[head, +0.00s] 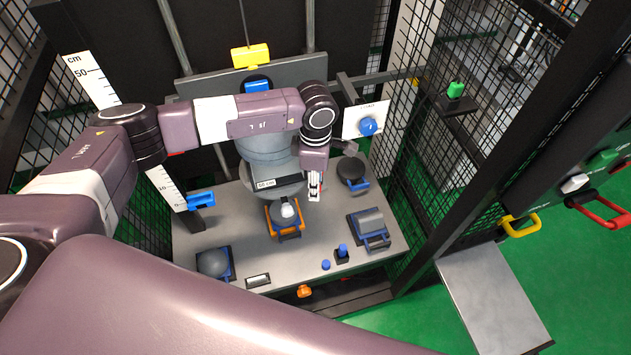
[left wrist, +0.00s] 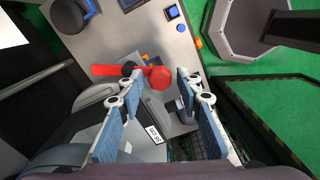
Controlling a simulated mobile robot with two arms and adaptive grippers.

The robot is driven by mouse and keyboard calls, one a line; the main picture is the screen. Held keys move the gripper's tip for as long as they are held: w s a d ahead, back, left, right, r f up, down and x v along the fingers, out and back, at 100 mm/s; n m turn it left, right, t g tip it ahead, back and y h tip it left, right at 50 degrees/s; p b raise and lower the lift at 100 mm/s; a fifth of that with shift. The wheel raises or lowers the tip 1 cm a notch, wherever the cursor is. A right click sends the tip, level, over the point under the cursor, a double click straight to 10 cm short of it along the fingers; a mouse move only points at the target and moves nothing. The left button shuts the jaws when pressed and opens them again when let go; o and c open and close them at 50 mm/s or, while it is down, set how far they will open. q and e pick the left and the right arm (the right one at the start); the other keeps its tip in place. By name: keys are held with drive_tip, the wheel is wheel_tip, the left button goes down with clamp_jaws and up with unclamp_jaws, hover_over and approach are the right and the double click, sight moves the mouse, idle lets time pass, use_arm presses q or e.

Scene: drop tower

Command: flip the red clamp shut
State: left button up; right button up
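The red clamp shows in the left wrist view as a red bar (left wrist: 104,70) with a dark pivot and a red rounded knob (left wrist: 160,77). The knob lies between and beyond the fingertips of my left gripper (left wrist: 161,88). The fingers with blue pads are spread apart, with nothing clearly held between them. I cannot tell whether they touch the knob. In the head view my left gripper (head: 314,187) points down beside the grey cylinder (head: 268,148); the clamp is hidden there by my arm. My right gripper is in neither view.
An orange cradle (head: 286,234) with a pale ball stands on the grey table (head: 300,259). Blue fixtures stand at its right (head: 372,230) and left (head: 215,263). Black mesh (head: 408,120) encloses the right side. A red handle (head: 604,214) is on the far-right panel.

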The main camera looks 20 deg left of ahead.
use_arm(q)
clamp_jaws()
drive_tip(key=shift+d, duration=0.1)
drive_tip(key=shift+w+d+f+n+b, duration=0.15)
drive_tip(key=shift+d+n+b, duration=0.2)
drive_tip(key=shift+n+b, duration=0.7)
drive_tip(key=shift+w+d+n+b, duration=0.5)
drive_tip(key=shift+n+b, duration=0.85)
drive_tip(key=shift+n, duration=0.6)
drive_tip(key=shift+w+d+n+b, duration=0.55)
drive_tip(key=shift+n+b, duration=0.8)
drive_tip(key=shift+n, duration=0.6)
drive_tip(key=shift+w+d+n+b, duration=0.5)
drive_tip(key=shift+n+b, duration=0.85)
drive_tip(key=shift+n, duration=0.6)
drive_tip(key=shift+w+r, duration=0.1)
drive_tip(key=shift+r, duration=0.1)
drive_tip(key=shift+o, duration=1.6)
unclamp_jaws()
